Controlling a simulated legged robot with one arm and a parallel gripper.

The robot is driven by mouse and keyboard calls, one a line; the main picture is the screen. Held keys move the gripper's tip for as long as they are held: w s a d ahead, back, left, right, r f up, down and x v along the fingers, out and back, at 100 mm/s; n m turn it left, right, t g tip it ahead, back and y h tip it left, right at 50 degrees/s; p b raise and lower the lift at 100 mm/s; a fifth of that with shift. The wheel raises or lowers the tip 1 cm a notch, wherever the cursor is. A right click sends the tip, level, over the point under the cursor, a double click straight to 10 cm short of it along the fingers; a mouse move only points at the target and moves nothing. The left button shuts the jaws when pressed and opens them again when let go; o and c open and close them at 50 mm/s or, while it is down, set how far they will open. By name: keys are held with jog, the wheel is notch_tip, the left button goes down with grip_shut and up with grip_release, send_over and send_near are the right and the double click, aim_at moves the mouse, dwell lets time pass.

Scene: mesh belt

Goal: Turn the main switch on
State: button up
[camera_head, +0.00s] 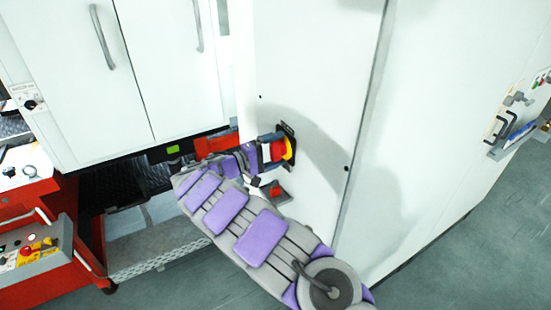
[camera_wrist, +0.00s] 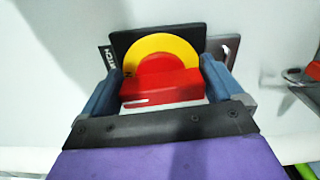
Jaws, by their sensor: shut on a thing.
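The main switch (camera_wrist: 160,85) is a red rotary handle on a yellow disc with a black backing plate, mounted on a white cabinet panel. In the wrist view it fills the middle, and the handle's red bar lies level between my two blue-grey fingers. In the head view the switch (camera_head: 281,150) is partly hidden by my gripper (camera_head: 266,157), which reaches it from the left. My gripper (camera_wrist: 163,90) is shut on the handle. Part of the plate's lettering shows at its left edge; the rest is hidden.
The white cabinet (camera_head: 310,60) stands upright around the switch. A red part (camera_head: 274,190) sits just below the switch. A red control box (camera_head: 40,255) with buttons is at the lower left. Grey floor (camera_head: 450,265) is clear at the lower right.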

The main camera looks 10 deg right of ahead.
jog(key=shift+f+m+b, duration=0.35)
jog(key=shift+m+b, duration=0.2)
jog(key=shift+m, duration=0.05)
jog(key=o, duration=0.7)
jog(key=p+v, duration=0.3)
jog(key=v, duration=1.4)
jog(key=shift+a+r, duration=0.1)
jog(key=shift+a, duration=0.25)
